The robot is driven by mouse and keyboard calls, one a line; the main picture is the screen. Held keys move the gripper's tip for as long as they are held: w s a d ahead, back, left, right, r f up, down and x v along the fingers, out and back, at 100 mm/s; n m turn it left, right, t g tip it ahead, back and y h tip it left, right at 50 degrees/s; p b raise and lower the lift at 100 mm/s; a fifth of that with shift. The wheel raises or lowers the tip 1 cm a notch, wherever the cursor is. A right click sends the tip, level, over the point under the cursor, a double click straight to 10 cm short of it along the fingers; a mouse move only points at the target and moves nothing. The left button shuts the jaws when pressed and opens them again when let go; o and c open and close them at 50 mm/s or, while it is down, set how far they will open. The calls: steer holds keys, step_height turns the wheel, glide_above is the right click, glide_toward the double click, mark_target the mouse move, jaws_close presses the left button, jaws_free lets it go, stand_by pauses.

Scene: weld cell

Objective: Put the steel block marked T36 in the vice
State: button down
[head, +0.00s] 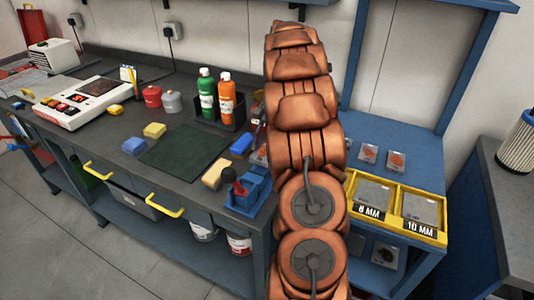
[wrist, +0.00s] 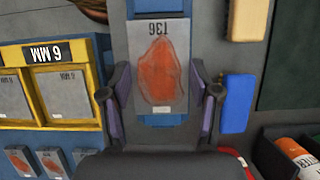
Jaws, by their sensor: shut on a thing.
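In the wrist view the grey steel block (wrist: 143,35) shows its T36 label upside down and an orange-brown patch on its face. My gripper (wrist: 160,98) has its two fingers on either side of the block and is shut on it. Blue parts show above and below the block in the wrist view; whether the block is over or between the vice jaws I cannot tell. In the head view the blue vice (head: 249,192) stands at the bench's front edge, left of my arm.
A tan block (head: 215,174) and a blue block (head: 241,145) lie near the vice, beside a dark green mat (head: 183,155). Bottles stand in a black caddy (head: 230,119) behind. Yellow-edged trays (head: 396,234) with plates are to the right of my arm.

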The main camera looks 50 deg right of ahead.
mark_target(267, 154)
step_height(267, 154, down, 2)
steer(key=shift+f+p, duration=0.1)
steer(key=shift+p, duration=0.5)
steer(key=shift+f, duration=0.6)
steer(key=shift+f, duration=0.1)
steer(key=shift+c, duration=1.2)
jaws_free()
steer(key=shift+b+v, duration=1)
steer(key=shift+v, duration=2.55)
steer(key=p+v, duration=0.2)
steer(key=v, duration=0.1)
steer(key=shift+w+a, duration=0.1)
steer(key=shift+a, duration=0.1)
steer(key=p+v, duration=0.2)
steer(key=p, duration=0.1)
steer(key=shift+d, duration=0.1)
